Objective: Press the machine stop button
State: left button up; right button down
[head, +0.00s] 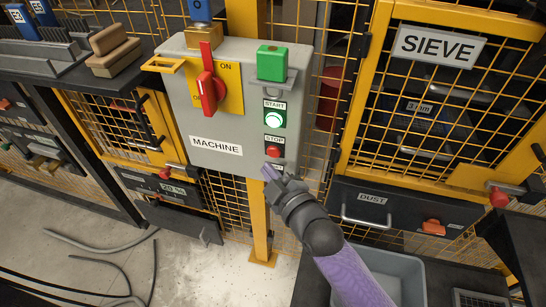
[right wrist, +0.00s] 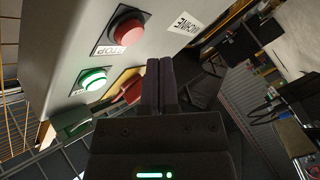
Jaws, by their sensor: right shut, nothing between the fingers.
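The red stop button (head: 273,151) sits on its STOP plate near the lower right of the grey machine control box (head: 215,120). It also shows in the right wrist view (right wrist: 127,33), at the upper left on the box face. My right gripper (head: 270,174) is shut and empty, just below the stop button in the head view. In the right wrist view its fingers (right wrist: 160,85) are together, to the lower right of the button and apart from it in the picture. My left gripper is not in view.
The green-lit start button (head: 274,118) is above the stop button. A red rotary switch (head: 208,90) and a green block (head: 271,63) are on the box. A sieve cage (head: 430,90) and a dust drawer (head: 400,215) stand right. A grey bin (head: 411,278) lies below.

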jog(key=shift+w+d, duration=0.2)
jog(key=shift+w, duration=0.4)
dwell(1.1)
jog(key=shift+w, duration=0.1)
dwell(0.3)
jog(key=shift+w+d, duration=0.15)
jog(key=shift+w, duration=0.15)
jog(key=shift+w+d+b, duration=0.1)
jog(key=shift+w+b, duration=0.25)
jog(key=shift+w, duration=0.05)
dwell(0.6)
jog(key=shift+r, duration=0.1)
jog(key=shift+s+a+p, duration=0.25)
jog(key=shift+s+p, duration=0.45)
jog(key=shift+s, duration=0.1)
